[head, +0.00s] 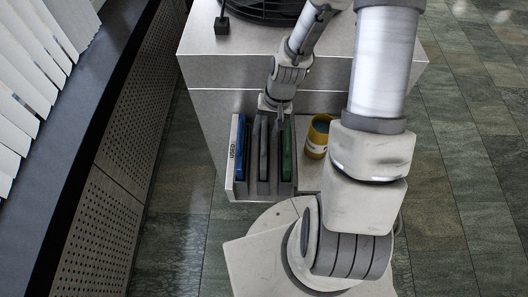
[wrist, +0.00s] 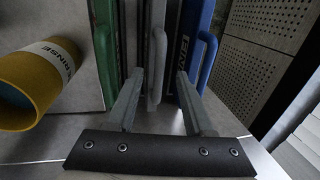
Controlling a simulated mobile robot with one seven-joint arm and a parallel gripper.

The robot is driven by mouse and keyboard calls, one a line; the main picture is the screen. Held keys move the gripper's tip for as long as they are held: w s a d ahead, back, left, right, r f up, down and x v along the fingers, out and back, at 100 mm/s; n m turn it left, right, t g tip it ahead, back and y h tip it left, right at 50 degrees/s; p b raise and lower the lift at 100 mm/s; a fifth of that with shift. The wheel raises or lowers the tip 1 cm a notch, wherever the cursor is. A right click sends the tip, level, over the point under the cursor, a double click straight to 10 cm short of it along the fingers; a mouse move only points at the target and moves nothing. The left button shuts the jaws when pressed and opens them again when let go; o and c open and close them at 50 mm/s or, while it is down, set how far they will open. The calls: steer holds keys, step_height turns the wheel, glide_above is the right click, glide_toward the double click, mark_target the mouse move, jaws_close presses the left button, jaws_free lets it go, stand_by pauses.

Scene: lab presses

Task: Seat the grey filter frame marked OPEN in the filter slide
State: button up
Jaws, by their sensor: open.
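Upright frames stand side by side in a grey rack: a blue one (head: 239,146), a grey one (head: 263,160) in the middle and a green one (head: 287,150). The wrist view shows the grey frame's looped handle (wrist: 158,58) between the green frame (wrist: 105,45) and the blue frame (wrist: 192,40). No marking is readable on the grey frame. My gripper (wrist: 160,78) is open, one finger on each side of the grey handle. In the head view my gripper (head: 270,108) is over the rack's rear part. I cannot identify the filter slide.
A yellow cup marked RINSE (wrist: 42,78) stands beside the green frame. A black round device (head: 262,10) sits on the grey cabinet (head: 215,65) behind. A perforated panel (head: 125,125) runs along the left. Tiled floor (head: 470,200) is clear at right.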

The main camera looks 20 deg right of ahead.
mark_target(264, 134)
steer(key=shift+w+a+f, duration=0.1)
steer(key=shift+a+f, duration=0.05)
steer(key=shift+f, duration=0.75)
steer(key=shift+a+f, duration=0.15)
steer(key=shift+f, duration=0.7)
jaws_close()
